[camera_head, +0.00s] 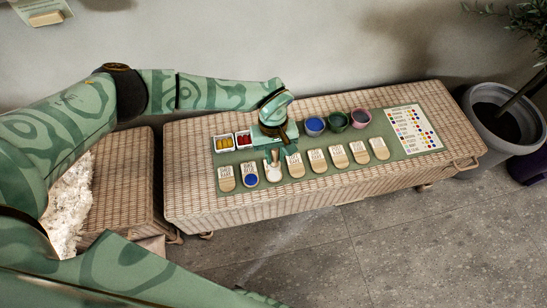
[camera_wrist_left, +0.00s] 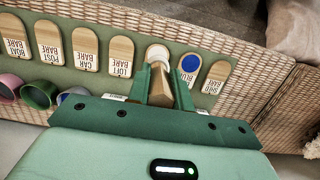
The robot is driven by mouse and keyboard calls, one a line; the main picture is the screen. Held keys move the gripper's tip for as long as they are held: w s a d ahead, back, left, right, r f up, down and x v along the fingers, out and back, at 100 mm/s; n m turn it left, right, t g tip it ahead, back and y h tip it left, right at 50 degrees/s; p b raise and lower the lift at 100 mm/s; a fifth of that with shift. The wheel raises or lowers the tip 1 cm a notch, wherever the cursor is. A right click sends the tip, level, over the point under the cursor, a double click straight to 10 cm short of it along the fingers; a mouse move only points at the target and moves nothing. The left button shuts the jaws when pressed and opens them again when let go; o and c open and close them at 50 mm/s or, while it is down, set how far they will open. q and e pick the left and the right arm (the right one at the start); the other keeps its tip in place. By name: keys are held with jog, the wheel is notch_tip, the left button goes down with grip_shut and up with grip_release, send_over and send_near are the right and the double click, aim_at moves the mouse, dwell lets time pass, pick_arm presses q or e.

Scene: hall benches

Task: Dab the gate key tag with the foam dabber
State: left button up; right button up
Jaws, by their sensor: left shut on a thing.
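My left gripper (camera_head: 274,155) is above the row of wooden tags on the wicker bench. In the left wrist view its fingers (camera_wrist_left: 161,84) are shut on a tan wooden block-like piece, likely the foam dabber (camera_wrist_left: 160,91). Its foam end is hard to make out. Just beyond the fingertips lies a tag with a white round patch (camera_wrist_left: 157,52), seen also in the head view (camera_head: 274,175). Its label is covered, so I cannot confirm it is the gate tag, nor whether the dabber touches it. Beside it is a tag with a blue spot (camera_head: 250,179).
Other tags, such as the loft tag (camera_wrist_left: 121,56), are bare. Blue (camera_head: 315,126), green (camera_head: 338,121) and pink (camera_head: 361,118) cups stand behind. Small trays hold yellow (camera_head: 225,143) and red (camera_head: 243,139) pieces. A colour chart (camera_head: 414,129) lies right. A planter (camera_head: 505,125) stands beyond.

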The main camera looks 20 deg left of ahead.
pick_arm(q)
jog(key=shift+r, duration=0.65)
jog(key=shift+f, duration=0.1)
jog(key=a, duration=1.3)
jog(key=shift+p, duration=0.35)
